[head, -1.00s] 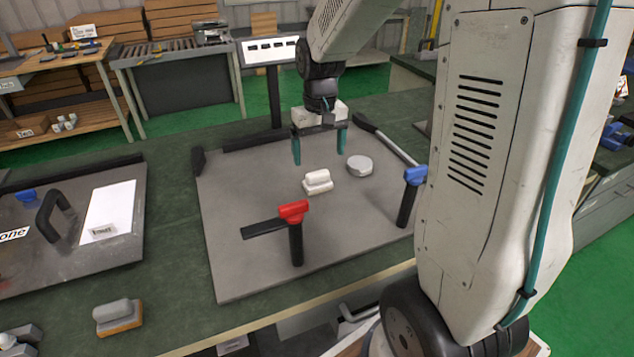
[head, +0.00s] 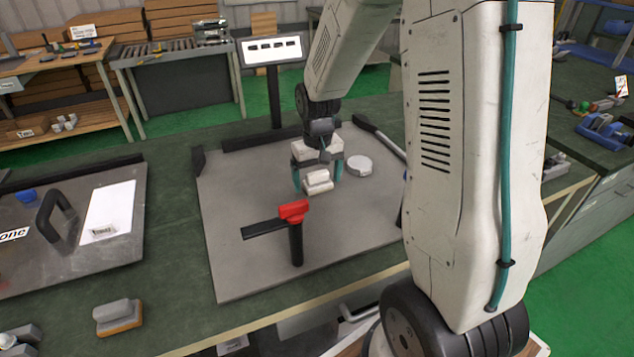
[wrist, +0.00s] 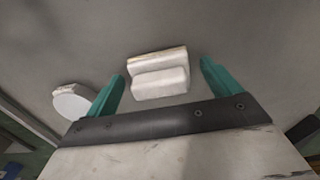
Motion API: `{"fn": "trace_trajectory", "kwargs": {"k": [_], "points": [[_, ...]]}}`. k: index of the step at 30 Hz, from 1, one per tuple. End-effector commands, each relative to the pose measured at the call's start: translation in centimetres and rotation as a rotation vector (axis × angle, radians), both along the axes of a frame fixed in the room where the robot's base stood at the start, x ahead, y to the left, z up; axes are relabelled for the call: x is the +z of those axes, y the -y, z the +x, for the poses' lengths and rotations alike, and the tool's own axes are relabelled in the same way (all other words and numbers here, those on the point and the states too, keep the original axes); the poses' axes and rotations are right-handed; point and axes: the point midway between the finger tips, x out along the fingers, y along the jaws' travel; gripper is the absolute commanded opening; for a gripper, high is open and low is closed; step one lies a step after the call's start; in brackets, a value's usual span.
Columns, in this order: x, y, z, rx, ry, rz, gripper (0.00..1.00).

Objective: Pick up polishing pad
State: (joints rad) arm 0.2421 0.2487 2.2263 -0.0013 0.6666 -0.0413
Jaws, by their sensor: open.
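The polishing pad, a white block with a raised grip, lies on the grey plate in the head view (head: 318,183). It also shows in the wrist view (wrist: 159,75). My gripper (head: 317,176), with teal fingers, is low over the plate at the pad. In the wrist view my gripper (wrist: 162,72) is open, with one finger on each side of the pad and gaps between. I cannot tell how high the fingertips are above the plate.
A round whitish disc (head: 359,166) lies to the right of the pad. A red-topped clamp (head: 294,212) stands in front of it. A similar pad with an orange base (head: 118,316) lies on the green bench at front left. The grey plate (head: 235,190) is clear to the left.

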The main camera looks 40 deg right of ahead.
Motion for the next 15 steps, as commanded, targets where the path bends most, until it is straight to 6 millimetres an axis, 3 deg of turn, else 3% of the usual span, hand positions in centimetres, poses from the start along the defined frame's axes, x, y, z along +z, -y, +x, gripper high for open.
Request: {"fn": "trace_trajectory", "kwargs": {"k": [1, 5, 6, 15], "points": [[0.01, 0.01, 0.0, 0.0, 0.0, 0.0, 0.81], [0.03, 0.02, 0.0, 0.0, 0.0, 0.0, 0.45], [0.03, 0.02, 0.01, 0.0, 0.0, 0.0, 0.4], [0.35, 0.03, 0.04, 0.0, 0.002, 0.0, 0.4]]}}
